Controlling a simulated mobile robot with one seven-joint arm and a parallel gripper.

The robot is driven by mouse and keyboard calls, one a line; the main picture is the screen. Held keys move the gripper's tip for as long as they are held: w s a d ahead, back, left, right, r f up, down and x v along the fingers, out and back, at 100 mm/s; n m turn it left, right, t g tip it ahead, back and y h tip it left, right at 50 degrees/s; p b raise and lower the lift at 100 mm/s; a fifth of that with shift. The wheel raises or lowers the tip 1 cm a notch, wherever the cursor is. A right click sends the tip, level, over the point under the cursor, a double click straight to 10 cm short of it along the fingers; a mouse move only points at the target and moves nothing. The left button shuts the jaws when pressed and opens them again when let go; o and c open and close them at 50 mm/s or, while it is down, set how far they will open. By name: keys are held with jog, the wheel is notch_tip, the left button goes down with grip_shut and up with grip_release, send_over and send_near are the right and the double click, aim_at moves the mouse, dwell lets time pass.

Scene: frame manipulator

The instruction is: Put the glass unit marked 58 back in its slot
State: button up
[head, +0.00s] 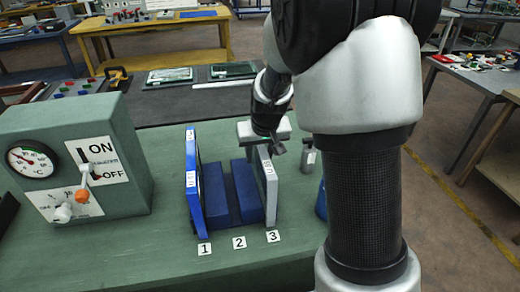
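A dark blue rack (213,190) stands on the green bench, with floor labels 1, 2 and 3 in front. A thin blue-framed unit (193,185) stands upright at the rack's left side, behind label 1. A light grey-framed unit (270,188) stands upright at the right side, behind label 3. The middle, behind label 2, shows no unit. My gripper (267,147) is at the grey unit's top edge, pointing down. Its fingers are partly hidden, and I cannot tell whether they grip the unit.
A green control box (70,160) with a gauge, an ON/OFF lever and an orange-tipped knob stands at the left. A small grey object (309,158) and a blue object (321,200) show partly behind my arm. The green bench (140,235) is clear in front.

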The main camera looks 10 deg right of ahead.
jog(key=p+v, duration=0.2)
jog(key=v, duration=1.5)
jog(key=s+r+p, duration=0.3)
jog(key=s+r, duration=0.1)
jog(key=s, duration=0.6)
jog(key=s+r+t+p, duration=0.1)
jog(key=s+r+p, duration=0.2)
jog(key=s, duration=0.8)
jog(key=shift+r, duration=0.95)
